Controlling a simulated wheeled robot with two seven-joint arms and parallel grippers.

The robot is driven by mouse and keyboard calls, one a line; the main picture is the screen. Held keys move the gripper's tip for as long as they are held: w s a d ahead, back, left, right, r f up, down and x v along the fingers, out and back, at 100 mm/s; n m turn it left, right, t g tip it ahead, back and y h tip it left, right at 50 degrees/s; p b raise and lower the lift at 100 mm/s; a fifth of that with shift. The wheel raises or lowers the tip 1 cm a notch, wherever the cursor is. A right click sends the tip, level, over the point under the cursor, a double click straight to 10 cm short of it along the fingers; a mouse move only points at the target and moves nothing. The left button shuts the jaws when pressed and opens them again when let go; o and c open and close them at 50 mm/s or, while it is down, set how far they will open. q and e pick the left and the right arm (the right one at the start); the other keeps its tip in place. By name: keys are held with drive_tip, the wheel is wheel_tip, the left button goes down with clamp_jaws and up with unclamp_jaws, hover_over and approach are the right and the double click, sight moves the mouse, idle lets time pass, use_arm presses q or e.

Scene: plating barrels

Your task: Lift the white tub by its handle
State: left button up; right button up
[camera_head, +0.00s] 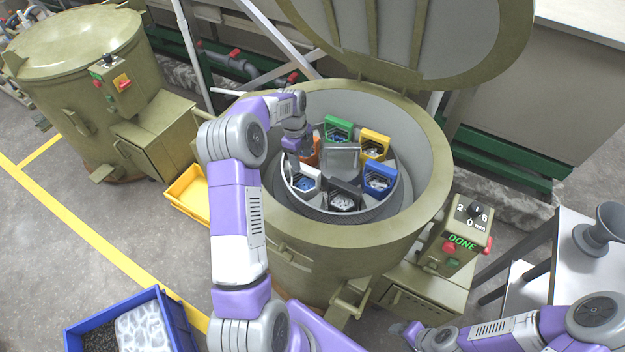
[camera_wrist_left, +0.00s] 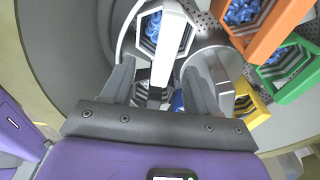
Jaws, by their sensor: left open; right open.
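The white tub (camera_head: 307,182) stands at the left front of the ring of tubs inside the open barrel, with blue pieces in it. It also shows at the top of the left wrist view (camera_wrist_left: 168,32). My left gripper (camera_head: 291,168) is open and reaches down into the barrel at the white tub. In the left wrist view its two fingers (camera_wrist_left: 160,80) stand apart, with a white part of the tub visible between them; I cannot tell whether they touch it. My right gripper (camera_head: 408,335) is open, low in the head view, outside the barrel and far from the tub.
Green (camera_head: 338,124), yellow (camera_head: 375,139), blue (camera_head: 380,183), dark grey (camera_head: 343,197) and orange (camera_head: 312,155) tubs sit close by. The barrel's rim (camera_head: 425,215) surrounds them; its lid (camera_head: 440,45) is raised behind. The control box (camera_head: 458,238) reads DONE.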

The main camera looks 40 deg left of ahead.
sight(304, 166)
use_arm(q)
drive_tip(key=shift+w+f+b, duration=0.2)
drive_tip(key=shift+w+f, duration=0.1)
drive_tip(key=shift+f, duration=0.2)
drive_tip(key=shift+w+f+b, duration=0.2)
drive_tip(key=shift+w+f, duration=0.05)
drive_tip(key=shift+f, duration=0.2)
wheel_tip(304, 166, down, 2)
drive_tip(key=shift+s+d+f+b, duration=0.1)
drive_tip(key=shift+d+b, duration=0.05)
drive_tip(key=shift+b, duration=0.15)
drive_tip(key=shift+d+f+b, duration=0.15)
drive_tip(key=shift+f+b, duration=0.3)
drive_tip(key=shift+f, duration=0.8)
drive_tip(key=shift+d+f+b, duration=0.15)
drive_tip(key=shift+f+b, duration=0.25)
drive_tip(key=shift+f, duration=0.8)
use_arm(e)
drive_tip(key=shift+w+f, duration=0.25)
drive_tip(key=shift+f, duration=0.7)
drive_tip(key=shift+w+f, duration=0.25)
drive_tip(key=shift+f, duration=0.7)
use_arm(q)
drive_tip(key=shift+f, duration=0.25)
use_arm(e)
drive_tip(key=shift+f, duration=0.1)
use_arm(q)
drive_tip(key=shift+c, duration=0.2)
clamp_jaws()
